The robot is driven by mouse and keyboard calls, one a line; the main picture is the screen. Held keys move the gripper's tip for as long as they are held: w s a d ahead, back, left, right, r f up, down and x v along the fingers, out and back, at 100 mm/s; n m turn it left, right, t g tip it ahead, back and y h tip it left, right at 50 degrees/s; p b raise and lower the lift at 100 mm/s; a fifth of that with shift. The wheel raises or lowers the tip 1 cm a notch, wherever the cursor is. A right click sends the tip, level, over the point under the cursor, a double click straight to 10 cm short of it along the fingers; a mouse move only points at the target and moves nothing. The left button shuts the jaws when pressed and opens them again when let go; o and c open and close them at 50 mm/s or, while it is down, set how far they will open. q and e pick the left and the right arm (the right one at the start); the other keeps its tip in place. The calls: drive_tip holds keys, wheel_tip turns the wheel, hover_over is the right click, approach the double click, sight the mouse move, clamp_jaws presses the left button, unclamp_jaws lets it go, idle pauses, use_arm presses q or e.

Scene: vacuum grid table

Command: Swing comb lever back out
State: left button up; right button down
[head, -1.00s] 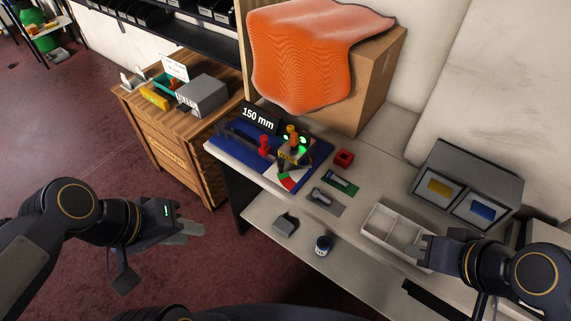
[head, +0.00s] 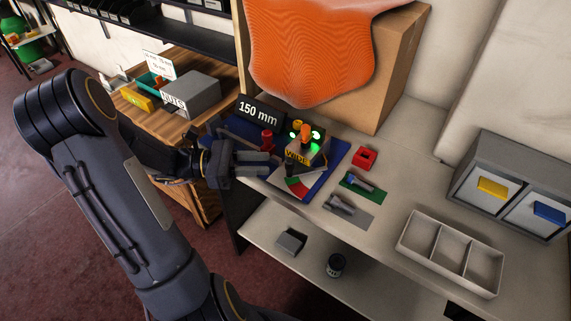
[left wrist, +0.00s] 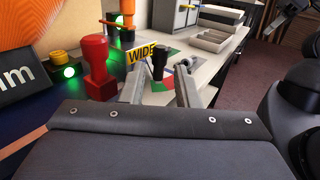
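My left gripper (head: 262,164) is open and empty, reaching in from the left at the front edge of the blue-based device (head: 338,158). Its two grey fingers also show in the left wrist view (left wrist: 155,92), with a gap between them. Beyond that gap stands a dark upright handle (left wrist: 160,62), possibly the comb lever; no contact is visible. A red knob (head: 267,140) stands just behind the fingers and shows large in the left wrist view (left wrist: 95,68). The device has a yellow WIDE sign (head: 297,157), green lights and a red-green dial (head: 297,187). The lever's attachment is hidden.
A 150 mm sign (head: 259,114) stands behind the device. A dark part, probably my right gripper, shows at the left wrist view's upper right (left wrist: 288,12).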

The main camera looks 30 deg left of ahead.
use_arm(q)
drive_tip(key=x, duration=0.5)
clamp_jaws()
